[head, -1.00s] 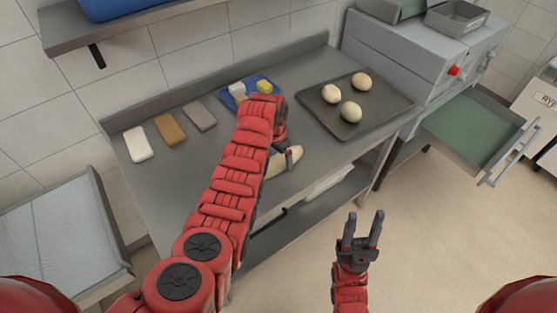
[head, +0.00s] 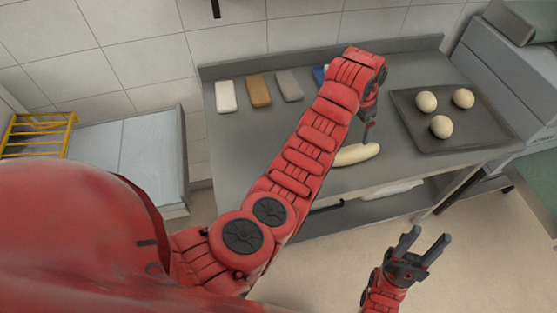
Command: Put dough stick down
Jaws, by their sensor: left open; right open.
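A pale dough stick (head: 357,155) lies on the steel table (head: 236,150) near its front edge, partly behind my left arm. My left gripper (head: 368,138) is open and points down at the dough stick from just above. Whether its fingers touch the dough is hard to tell. My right gripper (head: 426,246) is open and empty, in front of the table over the floor.
A dark tray (head: 405,105) with 3 dough balls lies on the table's right. White (head: 226,96), brown (head: 259,92) and grey (head: 290,85) blocks lie along the back. A blue item (head: 319,73) is mostly hidden by my arm. A yellow rack (head: 40,133) stands far left.

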